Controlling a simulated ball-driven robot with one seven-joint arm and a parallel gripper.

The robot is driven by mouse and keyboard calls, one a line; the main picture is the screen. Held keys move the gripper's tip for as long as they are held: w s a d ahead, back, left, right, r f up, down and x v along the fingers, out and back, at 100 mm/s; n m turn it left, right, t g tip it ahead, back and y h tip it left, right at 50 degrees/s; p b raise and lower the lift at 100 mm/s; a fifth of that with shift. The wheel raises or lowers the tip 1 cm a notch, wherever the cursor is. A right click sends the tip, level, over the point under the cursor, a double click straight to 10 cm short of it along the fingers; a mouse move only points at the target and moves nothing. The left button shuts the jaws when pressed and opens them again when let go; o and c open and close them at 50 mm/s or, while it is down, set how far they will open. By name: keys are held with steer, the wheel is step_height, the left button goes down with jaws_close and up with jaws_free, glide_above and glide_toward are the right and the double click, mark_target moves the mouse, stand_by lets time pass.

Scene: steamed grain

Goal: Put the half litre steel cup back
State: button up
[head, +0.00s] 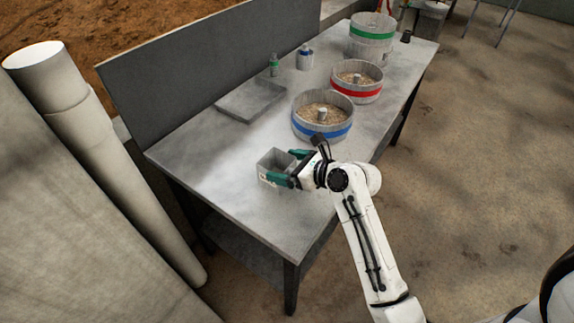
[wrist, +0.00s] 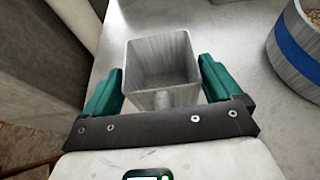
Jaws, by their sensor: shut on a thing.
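The steel cup (head: 275,163) is a square, open-topped grey metal cup near the front left of the steel table. My gripper (head: 289,169) has its green fingers on either side of it and is shut on it. In the wrist view the cup (wrist: 162,68) stands upright between the fingertips of my gripper (wrist: 162,88), and its inside looks empty. A short round stub shows on the side facing my palm. I cannot tell whether the cup's base touches the table. A flat grey tray (head: 250,100) lies farther back against the splashback.
A blue-banded tub of grain (head: 322,131) stands right behind my gripper, with a red-banded tub (head: 357,92) and a green-banded tub (head: 371,36) beyond. The table's front left (head: 215,165) is clear.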

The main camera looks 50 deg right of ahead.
stand_by(0.3)
steer(key=o, duration=1.7)
steer(key=shift+f, duration=0.1)
steer(key=shift+o, duration=0.2)
steer(key=v, duration=1.2)
